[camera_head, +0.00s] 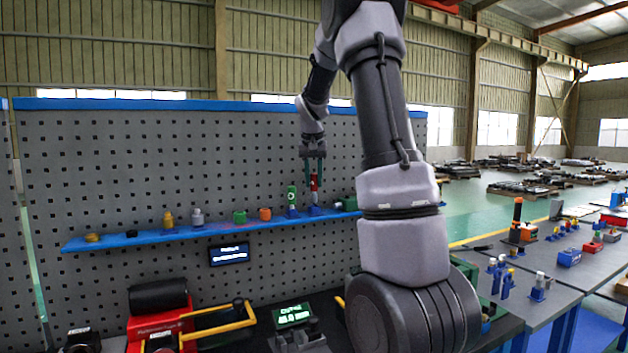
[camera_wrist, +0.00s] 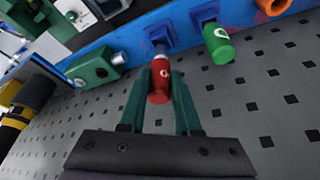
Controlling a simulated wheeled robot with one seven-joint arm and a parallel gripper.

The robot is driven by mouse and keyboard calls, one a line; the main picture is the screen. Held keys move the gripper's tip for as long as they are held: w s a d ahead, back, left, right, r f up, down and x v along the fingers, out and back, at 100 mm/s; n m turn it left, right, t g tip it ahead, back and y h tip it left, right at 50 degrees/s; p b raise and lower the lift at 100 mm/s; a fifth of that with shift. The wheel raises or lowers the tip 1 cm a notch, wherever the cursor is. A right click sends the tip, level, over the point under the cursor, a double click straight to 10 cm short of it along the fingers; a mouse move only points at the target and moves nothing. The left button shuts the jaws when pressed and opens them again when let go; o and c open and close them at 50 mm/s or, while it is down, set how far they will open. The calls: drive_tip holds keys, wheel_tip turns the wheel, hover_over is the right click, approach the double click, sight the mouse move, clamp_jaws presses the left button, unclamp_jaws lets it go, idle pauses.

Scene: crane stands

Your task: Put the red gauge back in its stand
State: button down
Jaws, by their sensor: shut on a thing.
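The red gauge (camera_head: 314,184) is upright between the fingers of my gripper (camera_head: 314,170), just above the blue shelf at the pegboard. In the wrist view my gripper (camera_wrist: 160,88) is shut on the red gauge (camera_wrist: 159,84), one green finger on each side. The gauge's pale lower end points at a blue stand (camera_wrist: 157,38), which also shows in the head view (camera_head: 314,211). I cannot tell whether that end is inside the stand or just over it. A green gauge (camera_wrist: 218,45) sits in the neighbouring blue stand (camera_wrist: 205,15), left of the red one in the head view.
The blue shelf (camera_head: 150,238) also carries an orange ring (camera_head: 265,214), a green piece (camera_head: 240,217), and grey and yellow pieces further left. A green block with a silver knob (camera_wrist: 95,68) is close beside the stand. The pegboard (camera_head: 130,160) rises behind.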

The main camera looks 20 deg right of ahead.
drive_tip(key=shift+f, duration=1.7)
drive_tip(key=c, duration=0.5)
unclamp_jaws()
drive_tip(key=shift+c, duration=0.2)
drive_tip(key=shift+r, duration=0.1)
drive_tip(key=shift+v, duration=2.45)
drive_tip(key=v, duration=1)
drive_tip(key=s+a+f+t+y, duration=0.1)
drive_tip(key=s+a+f, duration=0.1)
drive_tip(key=s+a, duration=0.3)
drive_tip(key=s+a+f+n+t+y, duration=0.1)
drive_tip(key=s+a, duration=0.4)
drive_tip(key=s, duration=0.8)
drive_tip(key=s+a+f+t+y, duration=0.1)
drive_tip(key=s+a+f+y, duration=0.1)
drive_tip(key=s+a, duration=0.3)
drive_tip(key=s, duration=0.4)
drive_tip(key=shift+f+n+t, duration=0.4)
